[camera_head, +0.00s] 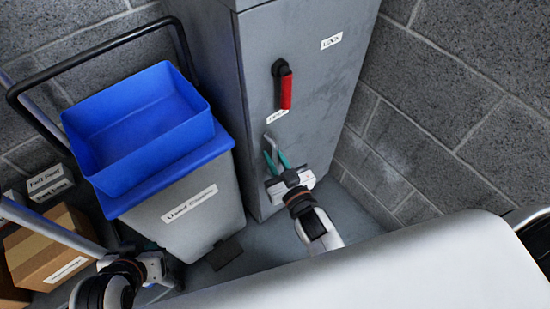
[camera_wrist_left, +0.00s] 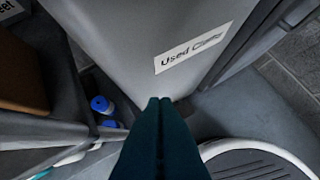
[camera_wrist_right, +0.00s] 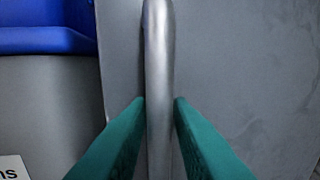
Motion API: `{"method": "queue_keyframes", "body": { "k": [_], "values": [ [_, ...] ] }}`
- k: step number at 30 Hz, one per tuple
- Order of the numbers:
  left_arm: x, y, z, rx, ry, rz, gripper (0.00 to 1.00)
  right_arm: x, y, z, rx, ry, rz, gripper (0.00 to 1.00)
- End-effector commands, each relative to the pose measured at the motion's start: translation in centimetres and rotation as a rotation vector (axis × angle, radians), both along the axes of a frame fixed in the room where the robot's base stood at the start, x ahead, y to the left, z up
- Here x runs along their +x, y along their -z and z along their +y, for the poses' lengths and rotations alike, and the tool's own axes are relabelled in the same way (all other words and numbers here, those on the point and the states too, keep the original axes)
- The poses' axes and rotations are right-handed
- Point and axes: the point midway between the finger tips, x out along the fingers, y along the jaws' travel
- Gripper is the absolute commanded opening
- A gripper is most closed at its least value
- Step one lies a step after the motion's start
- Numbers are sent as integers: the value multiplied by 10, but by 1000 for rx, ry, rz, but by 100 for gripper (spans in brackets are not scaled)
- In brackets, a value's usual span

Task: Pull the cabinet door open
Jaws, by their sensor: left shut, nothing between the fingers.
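The tall grey cabinet (camera_head: 305,75) stands at the back; its door looks shut. A red lever with a black mount (camera_head: 285,92) hangs down on the door. Below it is a silver bar handle (camera_head: 272,143), which runs upright in the right wrist view (camera_wrist_right: 159,60). My right gripper (camera_head: 277,158) is at this handle, its teal fingers apart on either side of the bar; whether they touch it is unclear. My left gripper (camera_wrist_left: 160,100) is shut and empty, low beside the grey bin; its fingers are hard to see in the head view.
A grey bin (camera_head: 205,215) with a blue tray (camera_head: 140,130) on top stands left of the cabinet, next to a black cart handle (camera_head: 95,48). Cardboard boxes (camera_head: 45,245) lie at the far left. Block walls (camera_head: 475,80) close the right side.

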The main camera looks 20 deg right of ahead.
Motion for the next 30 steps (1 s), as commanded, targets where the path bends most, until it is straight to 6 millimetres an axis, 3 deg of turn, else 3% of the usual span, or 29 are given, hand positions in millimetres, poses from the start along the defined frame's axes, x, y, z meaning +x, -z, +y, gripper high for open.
{"method": "queue_keyframes", "body": {
  "k": [6, 10, 21, 26, 30],
  "values": [
    [0, 0, 0, 0, 0, -1, 0, 0, 0, 0, 1, 0, 1, 18],
    [0, 0, 0, 0, 0, -1, 0, 0, 0, 0, 1, 0, 1, 0],
    [-2, 0, 0, 3, 0, 16, 0, -3, 0, -1, 0, -7, 1, 0],
    [-24, 6, 8, 28, -12, 134, 0, -10, -1, -5, -1, -32, 4, 0],
    [-55, 11, 18, 61, -24, 294, 0, -21, -1, -11, -4, -71, 5, 0]
  ]
}}
